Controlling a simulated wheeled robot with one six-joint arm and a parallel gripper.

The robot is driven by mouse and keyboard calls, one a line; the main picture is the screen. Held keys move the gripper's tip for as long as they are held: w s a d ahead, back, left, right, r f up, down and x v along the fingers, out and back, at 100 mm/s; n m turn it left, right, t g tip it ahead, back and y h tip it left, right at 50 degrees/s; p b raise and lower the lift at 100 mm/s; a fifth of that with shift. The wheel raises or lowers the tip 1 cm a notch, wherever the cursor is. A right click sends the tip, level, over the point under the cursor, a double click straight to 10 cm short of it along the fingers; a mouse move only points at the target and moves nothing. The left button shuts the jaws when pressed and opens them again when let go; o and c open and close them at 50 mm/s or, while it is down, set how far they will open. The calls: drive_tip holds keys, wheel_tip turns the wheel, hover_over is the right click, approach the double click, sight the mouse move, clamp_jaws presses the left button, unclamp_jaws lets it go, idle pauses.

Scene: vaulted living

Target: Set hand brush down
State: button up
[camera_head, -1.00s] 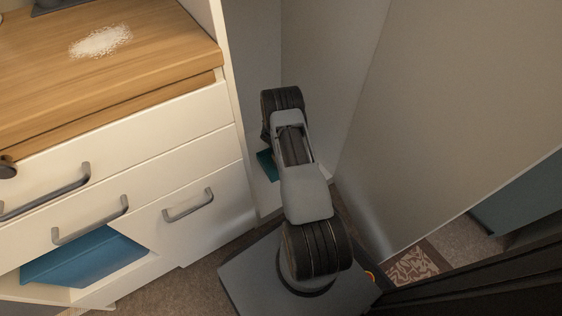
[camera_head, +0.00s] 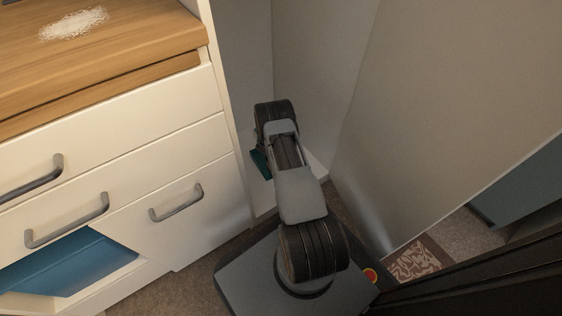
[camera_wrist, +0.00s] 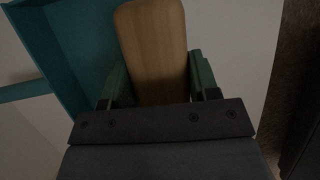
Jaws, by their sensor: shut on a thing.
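The hand brush (camera_wrist: 155,40) shows in the wrist view as a pale wooden piece with a rounded end. My gripper (camera_wrist: 159,76) is shut on it, with one green finger on each side. The brush's bristles are not visible. In the head view my arm reaches down into the narrow space beside the white cabinet and hides the brush. A small dark teal piece (camera_head: 260,163) shows left of my wrist there; I cannot tell whether it is a finger or another thing.
A teal tray-like thing (camera_wrist: 75,45) lies behind and left of the brush in the wrist view. White drawers (camera_head: 120,180) stand left, under a wooden counter (camera_head: 100,70) with white powder (camera_head: 73,23). A pale panel (camera_head: 440,110) stands right. A patterned rug (camera_head: 413,262) lies lower right.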

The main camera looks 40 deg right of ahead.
drive_tip(key=o, duration=1.2)
drive_tip(key=shift+f, duration=0.1)
drive_tip(key=shift+c, duration=0.2)
drive_tip(key=p+v, duration=0.4)
drive_tip(key=v, duration=0.6)
drive_tip(key=shift+w+a+r+p, duration=0.1)
drive_tip(key=shift+r+p, duration=0.2)
drive_tip(key=shift+p, duration=0.1)
drive_tip(key=shift+v, duration=0.85)
